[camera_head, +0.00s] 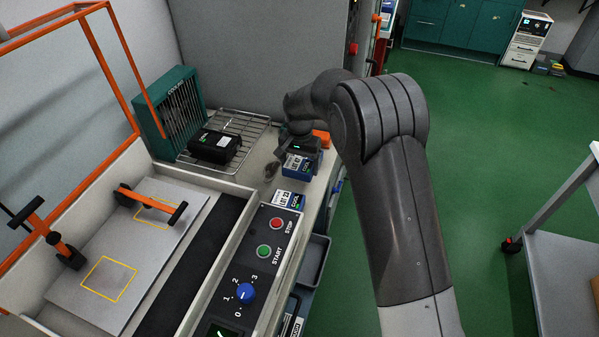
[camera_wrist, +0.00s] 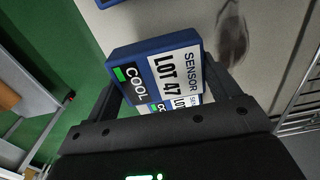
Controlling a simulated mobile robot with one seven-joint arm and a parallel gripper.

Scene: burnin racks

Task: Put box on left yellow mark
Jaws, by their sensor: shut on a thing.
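My gripper (camera_head: 298,146) is shut on a blue box (camera_wrist: 128,58) with a white label reading SENSOR, LOT 47, COOL. The wrist view shows the box between my two fingers (camera_wrist: 168,92). In the head view the same blue box (camera_head: 299,165) is below my gripper, over the counter; whether it touches the surface cannot be told. One yellow outlined mark (camera_head: 88,287) is at the lower left of a grey plate (camera_head: 72,252) and is empty. A second yellow mark (camera_head: 138,218) lies farther up and right, partly covered by a black bar with orange.
A black box (camera_head: 214,146) sits on a wire rack (camera_head: 242,124) beside a green fan unit (camera_head: 172,110). A LOT 23 label (camera_head: 288,199) lies near the START and STOP panel (camera_head: 258,268). Orange frame bars (camera_head: 109,65) rise above the plate; a black strip (camera_head: 190,262) runs beside it.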

